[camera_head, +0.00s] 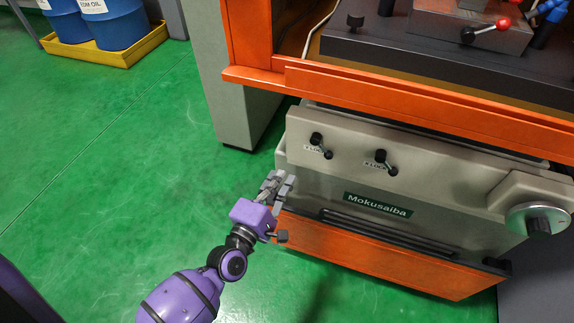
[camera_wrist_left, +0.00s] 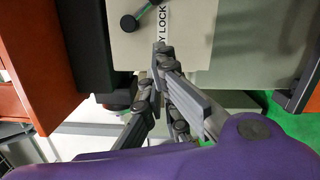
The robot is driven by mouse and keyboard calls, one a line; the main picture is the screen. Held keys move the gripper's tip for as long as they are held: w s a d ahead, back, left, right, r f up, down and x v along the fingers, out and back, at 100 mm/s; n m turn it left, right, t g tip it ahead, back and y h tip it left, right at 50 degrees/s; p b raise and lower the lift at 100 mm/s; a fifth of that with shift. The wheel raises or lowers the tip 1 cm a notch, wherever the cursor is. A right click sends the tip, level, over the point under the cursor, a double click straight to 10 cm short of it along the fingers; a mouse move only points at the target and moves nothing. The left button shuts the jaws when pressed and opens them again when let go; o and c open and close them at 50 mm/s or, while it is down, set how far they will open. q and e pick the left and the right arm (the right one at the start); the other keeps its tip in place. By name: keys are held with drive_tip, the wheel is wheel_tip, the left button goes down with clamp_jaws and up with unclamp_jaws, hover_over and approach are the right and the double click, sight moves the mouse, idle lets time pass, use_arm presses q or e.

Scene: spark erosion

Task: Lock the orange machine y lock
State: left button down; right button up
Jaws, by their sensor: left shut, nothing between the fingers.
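The Y lock (camera_head: 318,141) is a small black lever on the beige front panel (camera_head: 440,187) of the orange machine, the left one of two. Its label reads Y LOCK. In the left wrist view the lever (camera_wrist_left: 130,22) lies beside its label (camera_wrist_left: 161,28), beyond my fingertips. My left gripper (camera_head: 277,180) is shut and empty. It is in front of the panel's left end, below and to the left of the lever, apart from it. The fingers also show in the left wrist view (camera_wrist_left: 162,52). My right gripper is not in view.
The X lock lever (camera_head: 380,161) is just right of the Y lock. A handwheel (camera_head: 538,219) sticks out at the right. An orange ledge (camera_head: 400,98) runs above the panel, and a black bar handle (camera_head: 390,232) is below. Green floor (camera_head: 110,180) lies open at the left.

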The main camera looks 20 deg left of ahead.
sight(322, 147)
use_arm(q)
drive_tip(key=shift+m, duration=0.7)
drive_tip(key=w, duration=0.3)
drive_tip(key=w+p, duration=0.1)
drive_tip(key=w, duration=0.2)
drive_tip(key=w+d, duration=0.1)
drive_tip(key=w, duration=0.2)
drive_tip(key=shift+r, duration=0.2)
drive_tip(key=d, duration=0.1)
drive_tip(key=d+p, duration=0.1)
drive_tip(key=d, duration=0.1)
drive_tip(key=shift+s+d+r, duration=0.1)
drive_tip(key=shift+s+r, duration=0.05)
drive_tip(key=shift+r, duration=0.05)
drive_tip(key=shift+d, duration=0.25)
